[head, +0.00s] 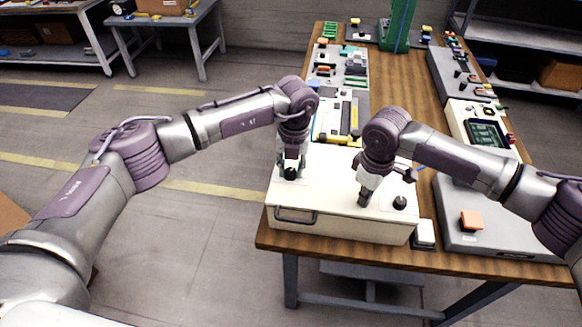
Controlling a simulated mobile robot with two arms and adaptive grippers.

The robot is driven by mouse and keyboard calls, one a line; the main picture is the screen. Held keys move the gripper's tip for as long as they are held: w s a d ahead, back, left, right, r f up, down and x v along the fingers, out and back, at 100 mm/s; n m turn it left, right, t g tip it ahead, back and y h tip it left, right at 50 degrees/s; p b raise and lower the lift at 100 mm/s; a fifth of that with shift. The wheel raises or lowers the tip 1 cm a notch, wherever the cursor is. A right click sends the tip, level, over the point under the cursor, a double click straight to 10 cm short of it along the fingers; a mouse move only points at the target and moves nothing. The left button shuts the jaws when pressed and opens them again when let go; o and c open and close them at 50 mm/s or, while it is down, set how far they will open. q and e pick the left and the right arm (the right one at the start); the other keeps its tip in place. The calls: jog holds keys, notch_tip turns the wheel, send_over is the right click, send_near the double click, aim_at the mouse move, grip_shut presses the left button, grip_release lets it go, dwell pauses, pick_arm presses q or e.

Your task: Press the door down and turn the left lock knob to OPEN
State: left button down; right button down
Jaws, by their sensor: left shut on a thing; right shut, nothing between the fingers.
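A cream box (338,222) with a flat door on top (325,190) and a dark handle (296,214) on its front stands at the near left of the wooden table. My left gripper (290,174) points down at the left part of the door and is shut on the left lock knob, which it mostly hides. My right gripper (364,197) is shut and empty, pointing down at the right part of the door; I cannot tell whether it touches. The right lock knob (399,202), black and round, sits to its right. The knob labels are too small to read.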

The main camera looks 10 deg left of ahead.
aim_at(293, 170)
pick_arm(q)
jog(key=n, duration=0.5)
jog(key=shift+n, duration=0.3)
pick_arm(e)
jog(key=shift+s+f, duration=0.1)
jog(key=shift+f, duration=0.15)
jog(key=shift+d, duration=0.1)
pick_arm(q)
jog(key=c, duration=0.8)
grip_release()
jog(key=shift+a, duration=0.1)
jog(key=r, duration=1.2)
jog(key=shift+w+d, duration=0.15)
jog(key=shift+d, duration=0.1)
jog(key=shift+r, duration=0.15)
pick_arm(e)
jog(key=shift+r, duration=0.15)
